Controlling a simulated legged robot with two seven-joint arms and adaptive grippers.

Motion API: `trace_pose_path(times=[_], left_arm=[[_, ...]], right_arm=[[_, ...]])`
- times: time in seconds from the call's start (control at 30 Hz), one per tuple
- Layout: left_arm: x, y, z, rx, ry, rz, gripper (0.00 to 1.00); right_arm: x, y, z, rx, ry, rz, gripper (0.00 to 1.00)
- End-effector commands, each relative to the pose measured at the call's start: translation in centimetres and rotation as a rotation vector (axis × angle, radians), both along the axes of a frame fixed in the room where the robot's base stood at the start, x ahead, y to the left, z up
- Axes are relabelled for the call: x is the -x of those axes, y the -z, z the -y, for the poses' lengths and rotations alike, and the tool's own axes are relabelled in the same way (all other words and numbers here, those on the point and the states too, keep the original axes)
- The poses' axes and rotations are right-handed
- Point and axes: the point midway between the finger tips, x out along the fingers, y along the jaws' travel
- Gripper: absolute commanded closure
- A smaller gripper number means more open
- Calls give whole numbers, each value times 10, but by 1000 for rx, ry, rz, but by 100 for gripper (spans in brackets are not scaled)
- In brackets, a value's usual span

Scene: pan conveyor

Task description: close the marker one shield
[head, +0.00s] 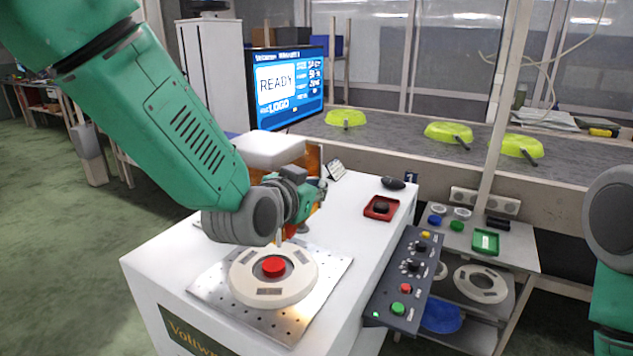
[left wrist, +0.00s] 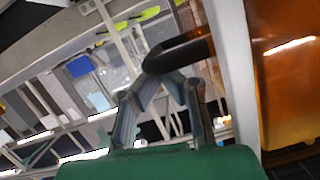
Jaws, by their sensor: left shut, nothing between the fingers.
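The marker stands on the white bench, mostly behind my left arm, with its white top (head: 270,148) showing. Its orange see-through shield (head: 314,158) shows beside my left wrist. In the left wrist view the shield (left wrist: 285,75) fills the right side, edged by a pale strip (left wrist: 232,75). A dark rounded bar, seemingly its handle (left wrist: 178,54), juts left from there. My left gripper (head: 321,188) is at the shield's right side. Its fingertips (left wrist: 163,78) are together, empty, just below the bar; I cannot tell if they touch it. How far the shield is open is hidden.
A button panel (head: 405,281) and a red tray (head: 381,207) are to the right. The conveyor (head: 390,138) with green pans runs behind. The monitor (head: 288,86) reads READY.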

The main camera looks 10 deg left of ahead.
Motion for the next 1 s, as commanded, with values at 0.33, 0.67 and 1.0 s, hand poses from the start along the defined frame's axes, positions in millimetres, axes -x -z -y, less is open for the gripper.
trace_pose_path(times=[0.33,0.67,1.0], left_arm=[[0,21,0,-1,0,-4,100],[0,115,0,-1,0,-5,100],[1,141,0,-2,1,-6,100]], right_arm=[[0,12,0,0,0,0,60],[0,64,0,0,0,0,60],[0,73,0,0,0,0,60]])
